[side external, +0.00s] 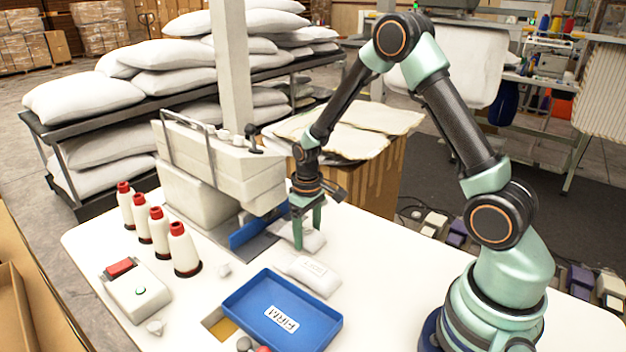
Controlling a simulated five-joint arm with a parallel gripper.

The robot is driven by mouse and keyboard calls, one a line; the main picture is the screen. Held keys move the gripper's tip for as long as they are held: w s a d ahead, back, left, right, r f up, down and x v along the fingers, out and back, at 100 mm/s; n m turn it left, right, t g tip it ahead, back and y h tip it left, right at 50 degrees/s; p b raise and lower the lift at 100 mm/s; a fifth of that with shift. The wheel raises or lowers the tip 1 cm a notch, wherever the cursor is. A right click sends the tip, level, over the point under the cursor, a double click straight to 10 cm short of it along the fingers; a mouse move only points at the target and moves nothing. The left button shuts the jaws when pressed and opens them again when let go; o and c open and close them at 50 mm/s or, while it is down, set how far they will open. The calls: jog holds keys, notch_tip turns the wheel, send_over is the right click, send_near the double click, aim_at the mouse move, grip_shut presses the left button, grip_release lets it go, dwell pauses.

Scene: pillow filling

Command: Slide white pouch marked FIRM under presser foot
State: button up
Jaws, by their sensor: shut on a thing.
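My gripper (307,238) points down at the right of the sewing machine (222,165). Its green fingers are shut on a white pouch (312,243) at table height, beside the machine's blue plate (257,229). Any marking on this pouch cannot be read. A second white pouch (314,275) lies flat on the table just in front, with small print that I cannot make out. A blue tray (248,302) with a FIRM label (281,319) is nearer the camera and holds no pouch. The presser foot is not clearly visible under the machine head.
Several white thread cones with red tops (183,250) stand left of the tray. A control box (136,290) with a red switch is at front left. Cardboard boxes (372,180) stand behind the table. The white tabletop (385,265) is clear right of the pouches.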

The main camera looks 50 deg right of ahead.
jog(key=shift+f, duration=0.1)
jog(key=o, duration=1.3)
jog(key=shift+s+r, duration=0.35)
jog(key=shift+r, duration=0.65)
jog(key=shift+s+r, duration=0.3)
jog(key=shift+r, duration=0.7)
jog(key=shift+s+r, duration=0.35)
jog(key=shift+r, duration=0.65)
jog(key=shift+r, duration=0.15)
jog(key=s+a+r+t, duration=0.2)
jog(key=s+r, duration=0.1)
jog(key=r, duration=0.3)
jog(key=s+a+r+t, duration=0.1)
jog(key=s+a+r, duration=0.1)
jog(key=r, duration=0.4)
jog(key=s+a+r+t, duration=0.2)
jog(key=s+r, duration=0.3)
jog(key=r, duration=0.1)
jog(key=shift+a+r+t, duration=0.15)
jog(key=shift+a+t, duration=0.15)
jog(key=shift+a, duration=0.05)
